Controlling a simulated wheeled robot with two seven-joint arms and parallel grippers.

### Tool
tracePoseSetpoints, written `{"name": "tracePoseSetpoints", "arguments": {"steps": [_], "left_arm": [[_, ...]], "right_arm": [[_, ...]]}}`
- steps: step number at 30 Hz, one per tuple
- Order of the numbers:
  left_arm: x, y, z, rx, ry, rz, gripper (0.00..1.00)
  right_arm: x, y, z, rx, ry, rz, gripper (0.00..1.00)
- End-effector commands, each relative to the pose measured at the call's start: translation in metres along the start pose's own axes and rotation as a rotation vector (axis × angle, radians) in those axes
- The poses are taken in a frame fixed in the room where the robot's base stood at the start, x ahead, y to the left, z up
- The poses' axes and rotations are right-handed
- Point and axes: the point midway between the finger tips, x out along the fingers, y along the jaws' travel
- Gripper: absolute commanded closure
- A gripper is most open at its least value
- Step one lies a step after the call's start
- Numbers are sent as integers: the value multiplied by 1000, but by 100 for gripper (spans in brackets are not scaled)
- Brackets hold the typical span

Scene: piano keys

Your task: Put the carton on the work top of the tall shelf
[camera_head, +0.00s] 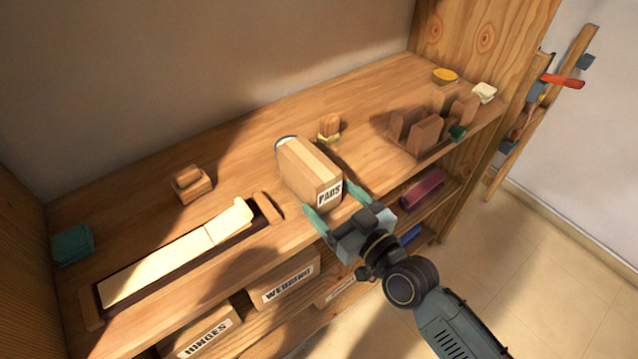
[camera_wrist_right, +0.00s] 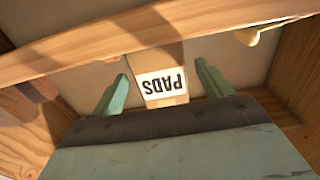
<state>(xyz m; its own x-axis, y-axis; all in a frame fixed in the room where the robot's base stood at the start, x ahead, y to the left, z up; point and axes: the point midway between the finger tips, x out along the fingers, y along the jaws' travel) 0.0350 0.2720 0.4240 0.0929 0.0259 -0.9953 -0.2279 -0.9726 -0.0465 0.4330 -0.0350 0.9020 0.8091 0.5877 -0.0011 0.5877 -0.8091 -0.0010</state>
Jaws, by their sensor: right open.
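The carton (camera_head: 308,170) is a tan box with a white label reading PADS on its near end. It rests on the work top (camera_head: 370,95) of the wooden shelf, close to the front edge. My right gripper (camera_head: 329,198) is open at the carton's near end, with a green finger on each side. In the right wrist view the label end of the carton (camera_wrist_right: 165,88) shows upside down between the two fingers (camera_wrist_right: 161,70), with a gap on both sides. My left gripper is not in view.
A long tray (camera_head: 265,210) lies left. Boxes labelled WEBBING (camera_head: 285,283) and HINGES (camera_head: 205,335) are below.

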Motion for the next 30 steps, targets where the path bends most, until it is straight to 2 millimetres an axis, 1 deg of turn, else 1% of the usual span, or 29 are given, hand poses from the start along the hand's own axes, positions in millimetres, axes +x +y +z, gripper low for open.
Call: {"name": "tracePoseSetpoints", "arguments": {"steps": [1,3,6,9,13,19,20,22,23,26,27,29,30], "left_arm": [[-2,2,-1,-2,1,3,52],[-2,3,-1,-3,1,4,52],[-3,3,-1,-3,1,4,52],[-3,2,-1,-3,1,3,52],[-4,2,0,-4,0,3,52],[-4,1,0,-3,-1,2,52],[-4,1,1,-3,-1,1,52],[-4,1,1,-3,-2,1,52],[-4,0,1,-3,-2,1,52],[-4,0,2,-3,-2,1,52],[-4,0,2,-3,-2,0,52],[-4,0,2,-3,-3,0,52],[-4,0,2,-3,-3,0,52]], "right_arm": [[-13,0,1,-2,-4,-1,22],[-27,0,0,-2,-2,0,22],[-43,0,0,-2,-2,-1,22],[-53,0,0,-1,0,0,22],[-60,0,0,0,0,0,22],[-60,0,0,0,1,0,22],[-60,0,1,0,-2,1,22],[-61,4,11,-1,-23,11,22],[-61,7,20,-1,-42,19,22],[-67,23,70,0,-150,64,22],[-73,31,99,3,-212,89,22],[-88,43,148,11,-323,129,22],[-102,50,182,18,-401,157,22]]}}
